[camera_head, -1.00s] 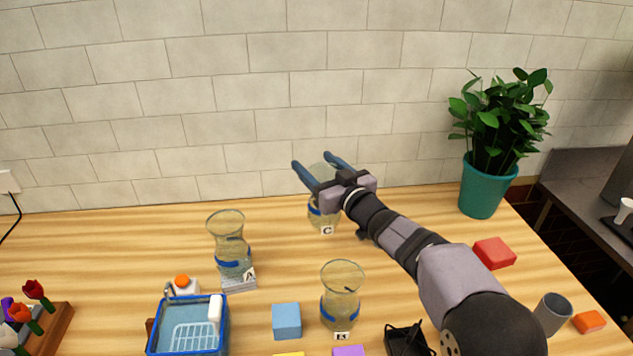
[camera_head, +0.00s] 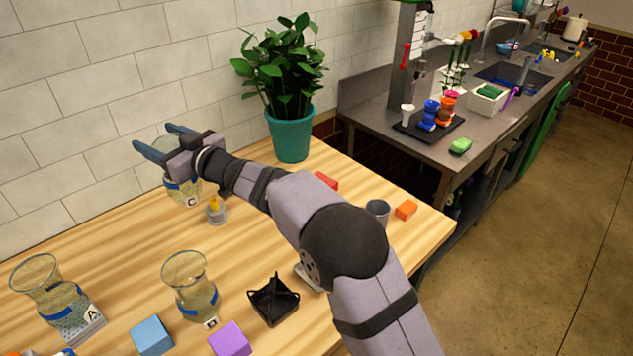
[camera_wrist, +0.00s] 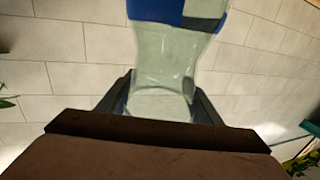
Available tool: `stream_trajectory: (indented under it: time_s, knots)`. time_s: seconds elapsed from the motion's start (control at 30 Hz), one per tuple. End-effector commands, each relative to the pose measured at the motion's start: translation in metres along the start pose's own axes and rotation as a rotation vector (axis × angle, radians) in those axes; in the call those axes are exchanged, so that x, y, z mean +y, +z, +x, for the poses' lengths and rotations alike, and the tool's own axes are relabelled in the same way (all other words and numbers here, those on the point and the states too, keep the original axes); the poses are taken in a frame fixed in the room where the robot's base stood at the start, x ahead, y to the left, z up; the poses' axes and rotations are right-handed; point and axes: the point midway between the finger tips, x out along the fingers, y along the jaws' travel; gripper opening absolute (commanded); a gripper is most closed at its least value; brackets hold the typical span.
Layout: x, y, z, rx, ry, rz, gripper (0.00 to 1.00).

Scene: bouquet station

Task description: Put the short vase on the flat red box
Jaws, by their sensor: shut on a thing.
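My gripper (camera_head: 154,137) is shut on a clear glass vase with a blue band and a C label (camera_head: 183,190), at the back of the table near the wall. In the wrist view the vase (camera_wrist: 165,70) stands between my two fingers, its blue band toward the top of the picture. I cannot tell whether its base touches the table. The flat red box (camera_head: 328,181) lies to the right, partly hidden behind my arm. Two similar glass vases stand nearer the front, labelled A (camera_head: 60,305) and B (camera_head: 190,290); A is on a pale flat block.
A potted plant (camera_head: 290,135) stands at the back, behind the red box. A grey cup (camera_head: 377,212) and an orange block (camera_head: 405,209) are right of it. A small grey holder with yellow (camera_head: 215,212), a black stand (camera_head: 273,300), and blue (camera_head: 151,336) and purple (camera_head: 230,340) blocks stand in front.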

Motion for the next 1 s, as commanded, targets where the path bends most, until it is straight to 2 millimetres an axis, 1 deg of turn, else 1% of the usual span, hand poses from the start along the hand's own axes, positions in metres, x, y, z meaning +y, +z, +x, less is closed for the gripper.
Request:
stream_trajectory:
  time_s: [0.03, 0.07, 0.1, 0.17, 0.2, 0.27, 0.3, 0.4, 0.5, 0.7, 1.0]
  knots:
    - [0.019, -0.008, -0.006, 0.008, 0.027, -0.002, 0.0]
    - [0.029, -0.009, -0.009, 0.007, 0.041, -0.003, 0.0]
    - [0.044, -0.011, -0.015, 0.007, 0.062, -0.003, 0.0]
    - [0.066, -0.015, -0.023, 0.007, 0.093, -0.002, 0.0]
    - [0.081, -0.017, -0.029, 0.007, 0.115, -0.002, 0.0]
    - [0.102, -0.02, -0.039, 0.007, 0.147, -0.002, 0.0]
    - [0.116, -0.022, -0.046, 0.007, 0.168, -0.002, 0.0]
    - [0.147, -0.026, -0.063, 0.007, 0.217, -0.002, 0.0]
    - [0.174, -0.03, -0.078, 0.007, 0.262, -0.002, 0.0]
    - [0.22, -0.037, -0.109, 0.006, 0.348, -0.002, 0.0]
    - [0.271, -0.043, -0.149, 0.007, 0.455, -0.002, 0.0]
